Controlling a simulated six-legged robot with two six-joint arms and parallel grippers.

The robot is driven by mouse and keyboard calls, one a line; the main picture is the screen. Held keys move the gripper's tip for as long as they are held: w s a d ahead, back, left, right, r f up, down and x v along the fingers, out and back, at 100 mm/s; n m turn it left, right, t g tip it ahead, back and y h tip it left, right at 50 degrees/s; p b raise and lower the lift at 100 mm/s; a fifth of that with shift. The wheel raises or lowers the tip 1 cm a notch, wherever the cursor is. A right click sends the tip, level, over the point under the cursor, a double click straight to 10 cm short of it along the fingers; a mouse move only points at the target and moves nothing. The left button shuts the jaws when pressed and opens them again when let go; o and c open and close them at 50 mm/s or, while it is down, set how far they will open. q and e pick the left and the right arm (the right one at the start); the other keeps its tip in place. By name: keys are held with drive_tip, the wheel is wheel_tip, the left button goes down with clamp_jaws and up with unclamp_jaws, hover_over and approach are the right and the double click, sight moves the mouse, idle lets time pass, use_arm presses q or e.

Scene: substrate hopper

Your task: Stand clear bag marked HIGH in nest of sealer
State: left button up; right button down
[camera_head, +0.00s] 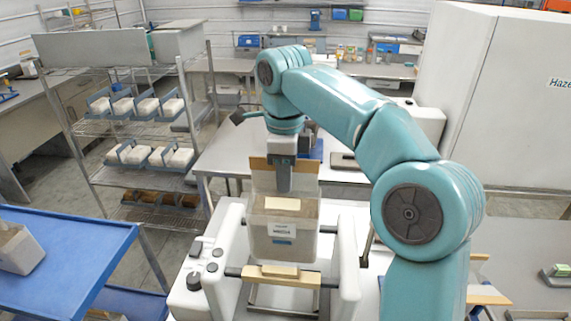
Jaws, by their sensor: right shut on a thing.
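My right gripper (283,185) reaches down from the teal arm and is shut on the top of a clear bag (266,240). The bag hangs upright with brown filling and a white label whose print is too small to read surely. The sealer (210,265) is the white machine with dark knobs below it. The bag is over the sealer's middle, behind its front wooden bar (250,272). I cannot tell whether the bag's bottom touches the nest, which is mostly hidden behind the bag and bar. My left gripper is not in view.
A wire rack (112,142) at the left holds white bags in blue holders and brown blocks lower down. A blue cart (75,235) with a pale box stands at the front left. A large white cabinet (495,110) stands at the right. A steel table (225,150) lies behind the sealer.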

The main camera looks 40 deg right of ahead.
sight(286, 207)
wheel_tip(286, 207, down, 8)
drive_tip(key=shift+d+f, duration=0.1)
drive_tip(key=shift+f, duration=0.1)
drive_tip(key=shift+s+f, duration=0.25)
drive_tip(key=shift+f, duration=0.1)
drive_tip(key=shift+w+f+b, duration=0.1)
drive_tip(key=shift+f+b, duration=0.55)
drive_tip(key=shift+f, duration=0.2)
drive_tip(key=shift+f+b, duration=0.9)
drive_tip(key=shift+f, duration=0.05)
wheel_tip(286, 207, down, 3)
drive_tip(key=shift+r+b, duration=0.1)
drive_tip(key=shift+b, duration=1.05)
use_arm(q)
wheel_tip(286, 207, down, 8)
drive_tip(key=b, duration=0.2)
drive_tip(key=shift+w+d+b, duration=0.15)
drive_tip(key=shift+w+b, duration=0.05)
drive_tip(key=shift+b, duration=0.15)
use_arm(e)
drive_tip(key=shift+f, duration=1.75)
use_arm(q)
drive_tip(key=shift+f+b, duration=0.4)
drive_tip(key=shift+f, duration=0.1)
use_arm(e)
drive_tip(key=shift+f, duration=0.6)
drive_tip(key=shift+r, duration=0.1)
